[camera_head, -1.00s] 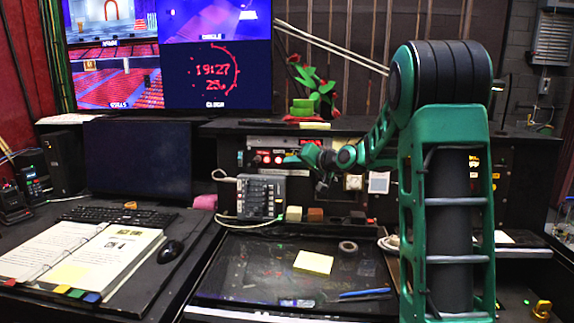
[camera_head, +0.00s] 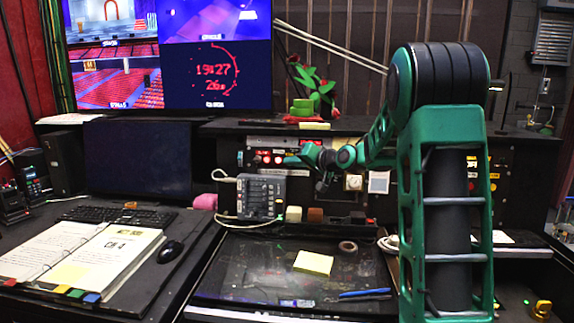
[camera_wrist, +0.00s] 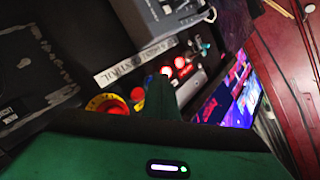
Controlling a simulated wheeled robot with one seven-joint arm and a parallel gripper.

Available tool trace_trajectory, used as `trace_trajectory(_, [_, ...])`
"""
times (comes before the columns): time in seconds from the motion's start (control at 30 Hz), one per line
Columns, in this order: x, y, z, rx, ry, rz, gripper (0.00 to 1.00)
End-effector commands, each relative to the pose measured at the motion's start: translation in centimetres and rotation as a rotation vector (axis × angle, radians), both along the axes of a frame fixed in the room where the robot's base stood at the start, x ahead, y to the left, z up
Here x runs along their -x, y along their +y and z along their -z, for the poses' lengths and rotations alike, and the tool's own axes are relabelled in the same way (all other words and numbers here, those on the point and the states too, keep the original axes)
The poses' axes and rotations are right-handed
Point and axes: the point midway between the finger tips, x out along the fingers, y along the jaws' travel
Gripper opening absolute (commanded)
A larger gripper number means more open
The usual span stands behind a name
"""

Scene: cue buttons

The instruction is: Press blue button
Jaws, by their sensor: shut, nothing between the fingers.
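My gripper (camera_head: 293,160) is shut and empty, in front of the dark control panel (camera_head: 333,160) at the back of the desk. In the wrist view my shut green fingers (camera_wrist: 160,98) point at the panel, near lit red buttons (camera_wrist: 180,63) and a red and yellow stop button (camera_wrist: 105,104). The lit red buttons also show in the head view (camera_head: 265,158), left of my gripper. I cannot tell whether the fingertips touch anything.
A grey switch box (camera_head: 260,197) with a cable stands below the panel. A yellow note pad (camera_head: 313,263) and blue pen (camera_head: 362,293) lie on the dark desk surface. An open binder (camera_head: 75,257), mouse (camera_head: 172,250) and keyboard (camera_head: 118,215) are at left.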

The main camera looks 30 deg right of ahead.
Motion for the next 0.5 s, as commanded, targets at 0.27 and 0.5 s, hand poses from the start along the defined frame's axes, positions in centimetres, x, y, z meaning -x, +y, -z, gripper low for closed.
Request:
trace_trajectory(0.27, [1.0,0.7,-0.2,0.0,0.001,0.001,0.0])
trace_trajectory(0.5, [1.2,0.8,-0.2,0.001,0.0,0.0,0.0])
